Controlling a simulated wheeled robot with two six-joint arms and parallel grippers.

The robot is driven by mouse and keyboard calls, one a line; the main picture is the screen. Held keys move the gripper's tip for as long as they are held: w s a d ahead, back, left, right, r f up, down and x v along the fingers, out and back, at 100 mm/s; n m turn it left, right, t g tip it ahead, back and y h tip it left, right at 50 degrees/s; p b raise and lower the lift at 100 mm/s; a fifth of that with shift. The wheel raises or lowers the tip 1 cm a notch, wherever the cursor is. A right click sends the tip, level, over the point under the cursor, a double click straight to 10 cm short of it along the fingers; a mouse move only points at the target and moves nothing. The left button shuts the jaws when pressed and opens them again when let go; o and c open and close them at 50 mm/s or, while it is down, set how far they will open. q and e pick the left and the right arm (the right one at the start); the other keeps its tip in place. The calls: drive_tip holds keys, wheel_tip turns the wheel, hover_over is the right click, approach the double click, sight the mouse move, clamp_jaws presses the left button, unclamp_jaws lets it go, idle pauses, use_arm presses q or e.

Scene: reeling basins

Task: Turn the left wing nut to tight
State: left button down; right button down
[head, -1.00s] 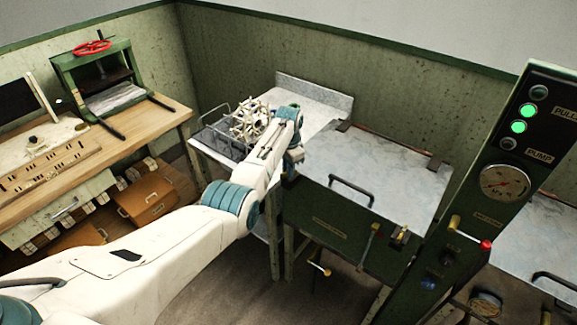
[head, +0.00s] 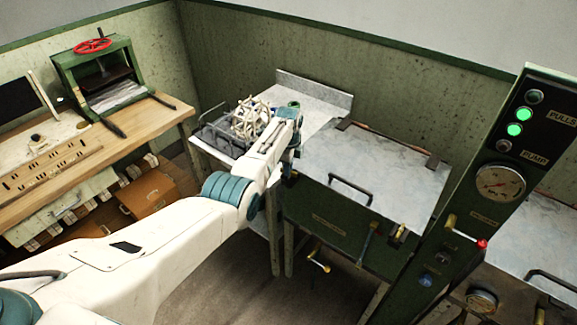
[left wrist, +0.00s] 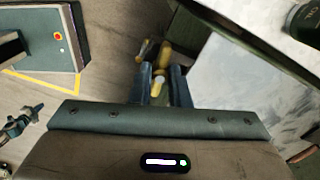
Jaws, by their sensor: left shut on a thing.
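The left wing nut (left wrist: 158,88) shows in the left wrist view as a small yellow piece between my fingertips. My left gripper (left wrist: 162,84) is shut on it, with one dark finger on each side. In the head view my left gripper (head: 290,174) is at the left front corner of the pale marbled basin lid (head: 375,170). My own wrist hides the nut there. The nut's exact angle is hard to tell. My right gripper is not in view.
A wire-handled tray with a pale spoked reel (head: 250,120) stands on the side table behind my wrist. A green can (left wrist: 305,20) is nearby. A control panel (head: 500,170) with lit green lamps and a gauge stands at right. A wooden bench (head: 165,125) is at left.

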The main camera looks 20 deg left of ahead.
use_arm(q)
drive_tip(key=shift+w+r+m, duration=0.1)
drive_tip(key=shift+m, duration=0.8)
drive_tip(key=c, duration=1.4)
unclamp_jaws()
drive_tip(key=shift+o, duration=0.2)
wheel_tip(320, 180, up, 11)
drive_tip(key=b, duration=0.2)
drive_tip(key=shift+b, duration=0.35)
